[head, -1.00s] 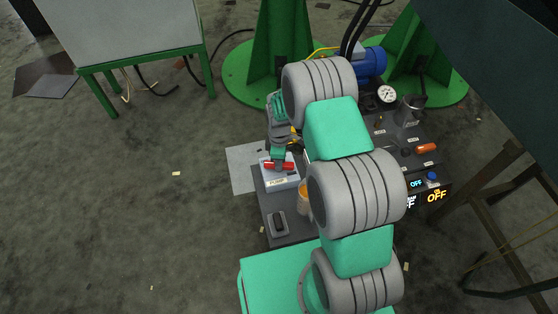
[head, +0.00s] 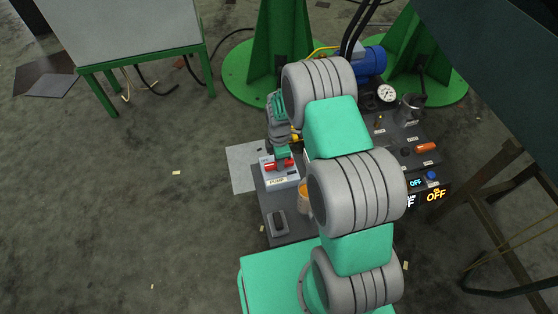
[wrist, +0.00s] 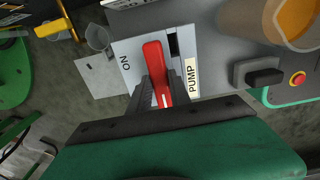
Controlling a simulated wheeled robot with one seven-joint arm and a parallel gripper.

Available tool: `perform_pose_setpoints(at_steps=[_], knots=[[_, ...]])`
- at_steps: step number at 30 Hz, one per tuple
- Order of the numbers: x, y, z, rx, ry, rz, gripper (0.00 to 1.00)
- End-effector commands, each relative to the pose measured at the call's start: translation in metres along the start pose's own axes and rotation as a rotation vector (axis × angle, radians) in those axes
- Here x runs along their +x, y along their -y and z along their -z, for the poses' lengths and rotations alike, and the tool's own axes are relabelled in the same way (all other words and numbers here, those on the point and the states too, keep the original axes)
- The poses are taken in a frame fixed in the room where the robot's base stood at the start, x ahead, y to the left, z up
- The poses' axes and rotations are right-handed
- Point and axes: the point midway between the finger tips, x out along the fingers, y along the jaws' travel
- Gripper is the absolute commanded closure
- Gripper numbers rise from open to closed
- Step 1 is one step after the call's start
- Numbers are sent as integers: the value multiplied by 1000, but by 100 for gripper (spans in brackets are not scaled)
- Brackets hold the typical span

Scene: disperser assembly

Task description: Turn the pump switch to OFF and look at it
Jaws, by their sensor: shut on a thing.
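The pump switch box (head: 281,183) is a light grey box labelled PUMP, on the dark bench panel. Its red switch handle (wrist: 153,60) lies across the box's face. In the wrist view, the ON mark is left of the handle and the PUMP label right of it. A white line shows on the handle's lower end, between the fingers. No OFF mark on the box is readable. My gripper (wrist: 156,86) is shut on the red handle; its two dark fingers sit either side. In the head view, my gripper (head: 283,158) covers the handle's middle.
Displays reading OFF in blue (head: 416,184) and orange (head: 436,196) stand at the panel's right. An orange-filled container (head: 304,198) is close to the box's right. A black switch (head: 278,222) sits nearer. A gauge (head: 387,93) and blue motor (head: 371,62) are behind my arm.

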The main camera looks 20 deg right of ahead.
Motion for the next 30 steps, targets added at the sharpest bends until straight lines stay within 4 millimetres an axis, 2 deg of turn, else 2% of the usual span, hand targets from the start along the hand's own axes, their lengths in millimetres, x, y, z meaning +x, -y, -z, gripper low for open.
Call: perform_pose_setpoints(at_steps=[3, 4, 11, 20, 30], knots=[[0, 0, 0, -2, 0, 1, 100], [0, 0, 0, -2, 0, 1, 75], [0, 0, 0, -1, 0, 0, 56], [-4, 0, 0, 0, 0, -1, 55], [-68, -1, 0, 0, 0, -3, 55]])
